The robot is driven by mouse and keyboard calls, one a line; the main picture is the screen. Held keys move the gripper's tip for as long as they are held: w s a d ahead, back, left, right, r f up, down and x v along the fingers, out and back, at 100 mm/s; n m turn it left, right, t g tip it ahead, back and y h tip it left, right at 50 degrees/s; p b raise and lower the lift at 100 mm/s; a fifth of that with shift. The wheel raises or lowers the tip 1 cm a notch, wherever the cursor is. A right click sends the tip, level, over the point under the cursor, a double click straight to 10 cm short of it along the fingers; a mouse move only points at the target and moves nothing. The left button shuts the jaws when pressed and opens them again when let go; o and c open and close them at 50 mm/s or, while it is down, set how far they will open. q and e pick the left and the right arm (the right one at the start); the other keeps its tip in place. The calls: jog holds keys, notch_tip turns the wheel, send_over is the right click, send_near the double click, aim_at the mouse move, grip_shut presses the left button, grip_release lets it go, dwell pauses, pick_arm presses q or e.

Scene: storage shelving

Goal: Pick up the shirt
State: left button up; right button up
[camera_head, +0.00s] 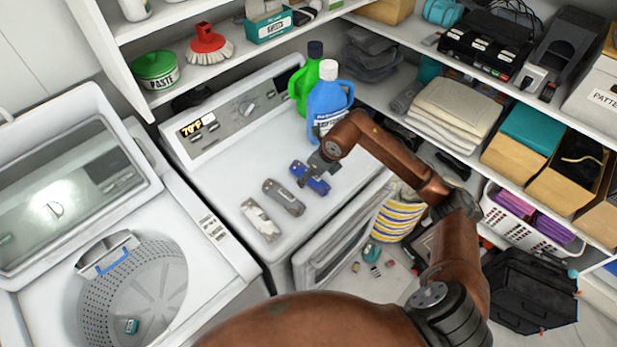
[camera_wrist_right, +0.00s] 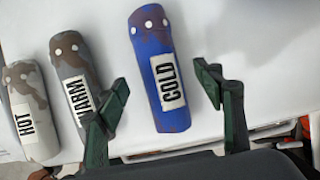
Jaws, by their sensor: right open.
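I cannot make out a thing that is clearly a shirt. My right gripper (camera_head: 318,168) is open over the white dryer top (camera_head: 225,165), at a blue rounded bar marked COLD (camera_head: 311,178). In the right wrist view, the COLD bar (camera_wrist_right: 160,70) lies between the two spread fingers (camera_wrist_right: 164,90), with no clear contact. A grey bar marked WARM (camera_head: 284,196) and a whitish bar marked HOT (camera_head: 260,219) lie beside it to the left. My left gripper is not in view.
An open washer with a perforated drum (camera_head: 110,285) stands at left. Green (camera_head: 303,90) and blue (camera_head: 328,100) bottles stand at the dryer's back. Folded cloths (camera_head: 455,105) lie on the right shelf. Yellow-striped cloth (camera_head: 398,215) shows by the dryer's front.

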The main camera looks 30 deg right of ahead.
jog(key=shift+x, duration=1.2)
jog(key=shift+c, duration=0.7)
jog(key=c, duration=1.2)
